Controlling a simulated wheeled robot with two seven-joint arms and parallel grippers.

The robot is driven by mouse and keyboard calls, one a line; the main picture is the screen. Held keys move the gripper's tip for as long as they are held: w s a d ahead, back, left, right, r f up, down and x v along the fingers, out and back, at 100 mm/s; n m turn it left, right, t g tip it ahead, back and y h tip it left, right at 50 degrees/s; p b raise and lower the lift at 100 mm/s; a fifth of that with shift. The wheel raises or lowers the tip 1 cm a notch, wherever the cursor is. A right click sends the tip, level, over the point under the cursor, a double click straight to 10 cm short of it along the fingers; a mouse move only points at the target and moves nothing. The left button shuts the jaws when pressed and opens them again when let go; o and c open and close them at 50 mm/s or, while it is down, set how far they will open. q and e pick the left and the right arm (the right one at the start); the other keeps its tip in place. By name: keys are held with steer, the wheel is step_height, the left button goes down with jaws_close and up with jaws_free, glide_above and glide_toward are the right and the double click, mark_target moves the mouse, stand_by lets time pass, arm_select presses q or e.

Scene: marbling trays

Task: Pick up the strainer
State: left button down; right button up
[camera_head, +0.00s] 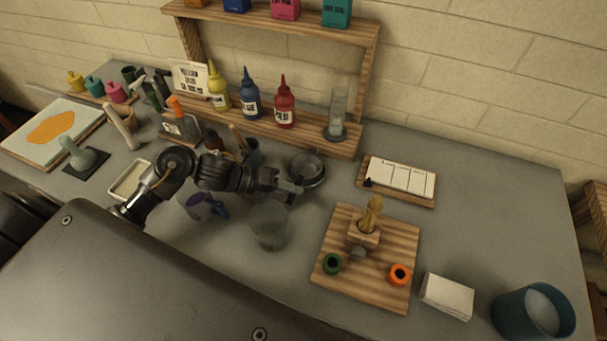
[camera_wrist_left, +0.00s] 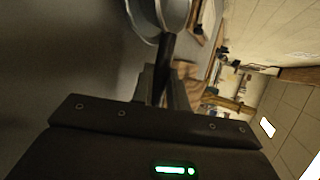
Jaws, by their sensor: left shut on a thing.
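The strainer (camera_head: 307,167) is a round, shallow dark metal bowl with a lighter rim, in the middle of the counter in the head view. It also shows at the top of the left wrist view (camera_wrist_left: 172,14), with its dark handle running down between my fingers. My left gripper (camera_head: 291,187) is shut on the strainer's handle; it also shows in the left wrist view (camera_wrist_left: 165,85). From these views I cannot tell whether the strainer touches the counter. My right gripper is not in view.
A clear cup (camera_head: 269,228) stands just below my left gripper, and a purple jug (camera_head: 203,207) is beside my forearm. A wooden board (camera_head: 385,262) with a brush holder lies to the right. A wooden shelf (camera_head: 300,134) with bottles stands behind the strainer.

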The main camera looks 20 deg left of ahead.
arm_select(q)
steer(key=shift+r, duration=0.15)
steer(key=shift+r+b, duration=0.3)
steer(key=shift+r, duration=0.25)
steer(key=s+d+r+p, duration=0.8)
steer(key=s+r+p, duration=0.1)
steer(key=s+r, duration=0.2)
steer(key=shift+r+p, duration=0.3)
steer(key=shift+p, duration=0.1)
